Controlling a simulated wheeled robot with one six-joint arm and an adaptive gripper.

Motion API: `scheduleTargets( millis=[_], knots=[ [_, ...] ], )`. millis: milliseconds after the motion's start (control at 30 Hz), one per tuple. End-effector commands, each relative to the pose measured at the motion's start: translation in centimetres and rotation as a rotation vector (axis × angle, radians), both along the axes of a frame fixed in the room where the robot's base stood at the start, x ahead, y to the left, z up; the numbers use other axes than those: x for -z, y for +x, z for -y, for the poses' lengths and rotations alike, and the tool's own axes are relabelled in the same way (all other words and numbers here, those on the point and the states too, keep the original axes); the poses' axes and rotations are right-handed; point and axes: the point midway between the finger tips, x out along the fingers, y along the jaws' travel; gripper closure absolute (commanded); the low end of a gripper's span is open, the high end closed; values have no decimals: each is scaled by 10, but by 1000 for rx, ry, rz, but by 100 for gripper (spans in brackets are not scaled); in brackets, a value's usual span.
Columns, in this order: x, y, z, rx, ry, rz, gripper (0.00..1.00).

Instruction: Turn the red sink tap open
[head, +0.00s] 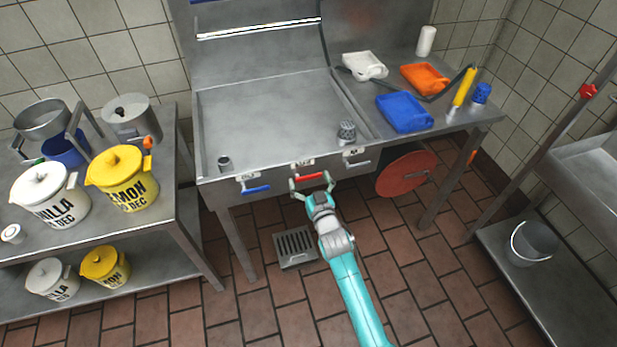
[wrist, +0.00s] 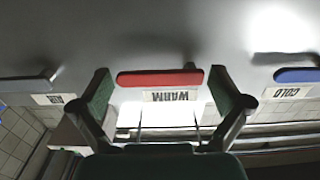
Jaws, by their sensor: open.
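The red tap lever (head: 311,177) is a short bar on the front panel of the steel sink (head: 215,105). In the wrist view the red lever (wrist: 160,78) lies level, with an upside-down "WARM" label beside it. My gripper (head: 312,185) is open in front of the sink panel at the lever. In the wrist view my gripper (wrist: 160,92) has one finger on each side of the lever, with visible gaps at both ends. No clear contact shows.
A blue lever (head: 256,189) sits left of the red one and a grey lever (head: 358,165) sits right of it. A red round disc (head: 405,173) is under the counter. A shelf with pots (head: 122,180) stands left. A floor drain (head: 294,247) lies below.

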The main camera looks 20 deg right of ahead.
Motion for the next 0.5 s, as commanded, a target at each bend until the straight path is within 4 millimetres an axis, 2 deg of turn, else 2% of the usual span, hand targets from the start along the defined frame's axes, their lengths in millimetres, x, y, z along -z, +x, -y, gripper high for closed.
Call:
scheduleTargets(
  millis=[133, 400, 500],
  knots=[
    [0, 6, 0, 0, 0, 0, 0],
    [0, 7, 0, 0, 0, 0, 0],
    [0, 7, 0, 0, 0, 0, 25]
  ],
)
